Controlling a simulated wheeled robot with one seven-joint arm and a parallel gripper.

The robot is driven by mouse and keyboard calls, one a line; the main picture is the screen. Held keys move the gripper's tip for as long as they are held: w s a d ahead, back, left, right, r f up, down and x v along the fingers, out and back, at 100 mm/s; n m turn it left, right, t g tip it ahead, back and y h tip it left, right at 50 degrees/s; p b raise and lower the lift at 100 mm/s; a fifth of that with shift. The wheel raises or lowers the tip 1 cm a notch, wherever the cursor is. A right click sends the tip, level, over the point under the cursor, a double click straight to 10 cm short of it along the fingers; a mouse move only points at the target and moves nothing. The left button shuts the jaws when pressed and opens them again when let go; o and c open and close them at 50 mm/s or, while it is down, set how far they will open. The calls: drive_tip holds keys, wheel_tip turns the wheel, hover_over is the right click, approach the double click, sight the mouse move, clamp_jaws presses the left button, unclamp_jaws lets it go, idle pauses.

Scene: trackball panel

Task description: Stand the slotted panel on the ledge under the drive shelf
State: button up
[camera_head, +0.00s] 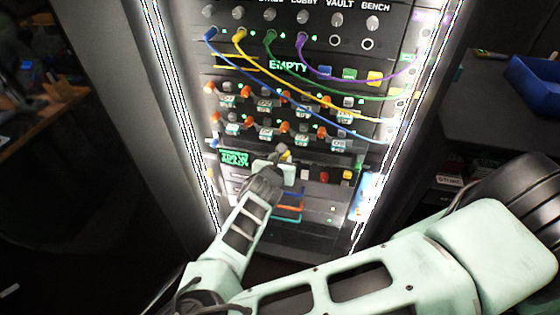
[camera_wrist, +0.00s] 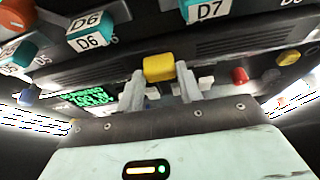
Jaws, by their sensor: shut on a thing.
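My gripper (camera_wrist: 160,88) is in front of the rack, just below the labelled drives. Its pale fingers stand on either side of a small yellow block (camera_wrist: 158,68) and are shut on it. In the head view my gripper (camera_head: 281,160) hides much of what lies behind it. The drive shelf (camera_head: 283,110) carries rows of drives with white labels and orange parts. A dark strip with fine slots (camera_wrist: 238,44) runs under the drives in the wrist view. I cannot tell whether this is the slotted panel, nor whether the yellow block is fixed to anything. The ledge cannot be made out clearly.
A green text display (camera_head: 234,158) is left of my gripper. A red button (camera_head: 323,176) is to its right. Blue, yellow, green and purple cables hang across the upper rack. Bright light strips edge both sides. Orange and blue strips (camera_head: 290,207) show below.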

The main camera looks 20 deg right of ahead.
drive_tip(key=shift+w+d, duration=0.45)
drive_tip(key=shift+w, duration=0.15)
drive_tip(key=o, duration=1.3)
drive_tip(key=shift+c, duration=0.2)
drive_tip(key=b+v, duration=0.1)
drive_tip(key=v, duration=1.1)
